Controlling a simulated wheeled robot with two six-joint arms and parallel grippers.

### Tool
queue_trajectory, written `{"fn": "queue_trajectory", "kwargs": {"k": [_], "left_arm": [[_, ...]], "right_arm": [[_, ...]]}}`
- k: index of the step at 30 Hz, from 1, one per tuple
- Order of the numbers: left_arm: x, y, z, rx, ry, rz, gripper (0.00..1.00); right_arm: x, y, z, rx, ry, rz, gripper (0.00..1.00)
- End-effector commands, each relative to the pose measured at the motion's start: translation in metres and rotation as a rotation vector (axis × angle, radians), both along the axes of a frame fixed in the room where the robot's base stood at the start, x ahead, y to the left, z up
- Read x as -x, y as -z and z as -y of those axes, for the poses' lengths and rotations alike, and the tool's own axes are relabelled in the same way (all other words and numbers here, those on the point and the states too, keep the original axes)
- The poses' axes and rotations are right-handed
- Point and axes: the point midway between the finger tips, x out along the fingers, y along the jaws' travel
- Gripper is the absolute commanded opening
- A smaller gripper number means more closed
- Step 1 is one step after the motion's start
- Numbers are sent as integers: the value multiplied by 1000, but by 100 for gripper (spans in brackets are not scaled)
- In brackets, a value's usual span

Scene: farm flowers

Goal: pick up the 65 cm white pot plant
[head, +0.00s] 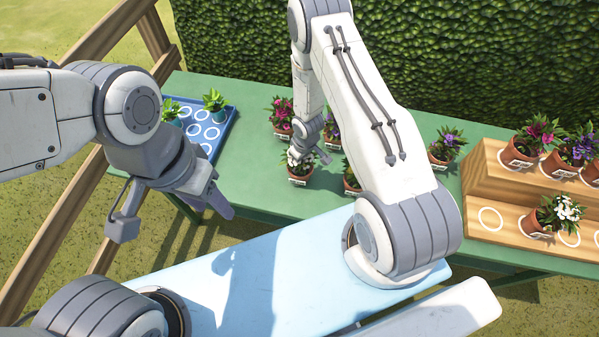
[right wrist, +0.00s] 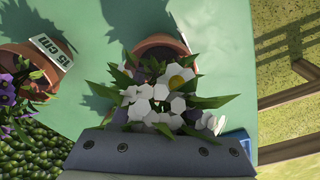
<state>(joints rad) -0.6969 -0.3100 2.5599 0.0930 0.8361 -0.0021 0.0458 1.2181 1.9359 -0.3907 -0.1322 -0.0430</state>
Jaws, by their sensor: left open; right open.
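A white-flowered plant in a terracotta pot (head: 300,180) stands upright on the green table (head: 258,183). Its white blooms (right wrist: 165,104) and pot rim (right wrist: 158,45) fill the middle of the right wrist view. I cannot read its size label. My right gripper (head: 301,156) is open, right above and at this plant; I cannot tell whether it touches. A grey part of this gripper covers the bottom of the right wrist view. Another white-flowered pot (head: 541,222) stands on the wooden stand's lower step. My left gripper (head: 172,211) is open and empty, in front of the table's left end.
A blue tray (head: 232,122) with white rings holds two green plants at the left. Other potted flowers stand close around the right gripper, one purple-flowered (right wrist: 30,75). The wooden stand (head: 480,180) holds several pots. A hedge (head: 440,60) rises behind the table.

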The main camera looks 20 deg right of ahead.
Motion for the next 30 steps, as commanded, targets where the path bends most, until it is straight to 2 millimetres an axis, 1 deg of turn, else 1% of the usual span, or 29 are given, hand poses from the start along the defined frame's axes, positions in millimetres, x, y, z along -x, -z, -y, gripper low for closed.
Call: {"fn": "queue_trajectory", "kwargs": {"k": [5, 6, 8, 9, 10, 30], "left_arm": [[0, 0, 0, 0, 0, 0, 50], [0, 0, 0, 0, 0, 0, 50], [0, 0, 0, 0, 0, 0, 50], [0, 0, 0, 0, 0, 0, 50], [0, 0, 0, 0, 0, 0, 50], [0, 0, 0, 0, 0, 0, 50]], "right_arm": [[0, 1, 0, 0, 0, 0, 45], [0, 1, 0, 0, 0, 0, 41], [0, 0, 0, 0, 0, 0, 18], [0, 0, 0, 0, 0, 0, 3], [0, 0, 0, 0, 0, 0, 0], [0, 0, 0, 0, 0, 1, 0]]}}
